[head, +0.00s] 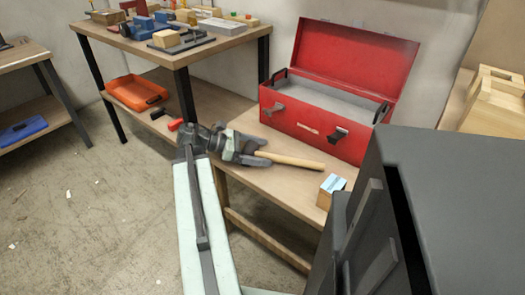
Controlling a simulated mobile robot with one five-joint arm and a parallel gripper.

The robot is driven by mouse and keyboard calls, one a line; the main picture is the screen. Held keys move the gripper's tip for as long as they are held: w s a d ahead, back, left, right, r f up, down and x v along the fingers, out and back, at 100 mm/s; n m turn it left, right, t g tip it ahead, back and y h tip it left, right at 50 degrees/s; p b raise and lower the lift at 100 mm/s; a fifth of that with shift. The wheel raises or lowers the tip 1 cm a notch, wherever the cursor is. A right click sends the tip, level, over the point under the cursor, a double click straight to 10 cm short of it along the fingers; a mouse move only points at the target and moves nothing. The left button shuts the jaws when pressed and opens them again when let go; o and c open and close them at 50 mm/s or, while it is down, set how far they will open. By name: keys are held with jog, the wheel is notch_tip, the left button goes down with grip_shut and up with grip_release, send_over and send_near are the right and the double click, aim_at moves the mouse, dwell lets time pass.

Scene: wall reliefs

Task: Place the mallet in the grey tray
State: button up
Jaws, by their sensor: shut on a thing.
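A wooden mallet handle (292,161) points right from my gripper (258,152), just above or on the wooden bench; I cannot tell whether it touches. My gripper is shut on the mallet, and the mallet's head is not clearly visible among the dark gripper parts. The grey tray (325,98) sits inside the open red toolbox, behind and to the right of my gripper. The toolbox front wall hides part of the tray, and what I see of it looks empty.
The red toolbox (310,130) stands on the bench, lid up. A small blue-topped wooden block (327,190) lies near the bench's front edge. A cluttered table (150,52) stands at left, with an orange bin (136,92) on its lower shelf. A wooden box (495,100) is at right.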

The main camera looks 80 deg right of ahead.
jog(key=shift+s+r, duration=0.1)
jog(key=shift+s, duration=0.05)
jog(key=o, duration=1.6)
jog(key=shift+c, duration=0.2)
jog(key=shift+r+p, duration=0.15)
jog(key=shift+p, duration=0.2)
jog(key=p+v, duration=0.3)
jog(key=v, duration=0.8)
jog(key=shift+d+p, duration=0.1)
jog(key=shift+p, duration=0.2)
jog(key=shift+w, duration=0.5)
